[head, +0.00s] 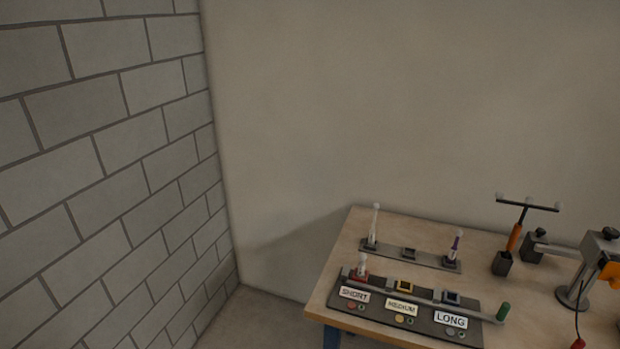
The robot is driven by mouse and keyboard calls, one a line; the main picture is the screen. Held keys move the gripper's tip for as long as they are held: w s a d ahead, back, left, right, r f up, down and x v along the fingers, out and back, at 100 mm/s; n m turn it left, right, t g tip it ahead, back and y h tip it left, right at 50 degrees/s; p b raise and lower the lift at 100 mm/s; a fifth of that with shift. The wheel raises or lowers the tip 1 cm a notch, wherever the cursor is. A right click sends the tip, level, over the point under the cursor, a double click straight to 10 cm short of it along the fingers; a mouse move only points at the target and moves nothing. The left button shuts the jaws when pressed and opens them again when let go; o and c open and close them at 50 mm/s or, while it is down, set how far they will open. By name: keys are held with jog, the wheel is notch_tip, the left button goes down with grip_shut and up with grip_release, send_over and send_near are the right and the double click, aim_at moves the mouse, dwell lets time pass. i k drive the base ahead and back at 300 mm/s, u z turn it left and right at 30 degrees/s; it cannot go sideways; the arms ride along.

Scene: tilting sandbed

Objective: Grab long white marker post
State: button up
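In the head view, a tall slim white post (375,224) stands upright in the left socket of the grey back rail (428,259) on the wooden table. It looks like the longest white post here. A shorter white post (361,264) with a red base stands at the SHORT place of the front rack (375,308). A post with purple and white parts (455,245) stands at the right end of the back rail. The middle socket of that rail (408,253) looks empty. My gripper is not in view.
The wooden table (335,262) stands at the right. The front rack has MEDIUM (402,308) and LONG (450,319) labels and a green-ended bar (503,311). An orange-handled T-shaped tool (515,236) and a grey stand (585,275) are on the right. A block wall (110,150) rises at the left.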

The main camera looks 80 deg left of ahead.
aim_at(371, 240)
jog(key=u, duration=1.8)
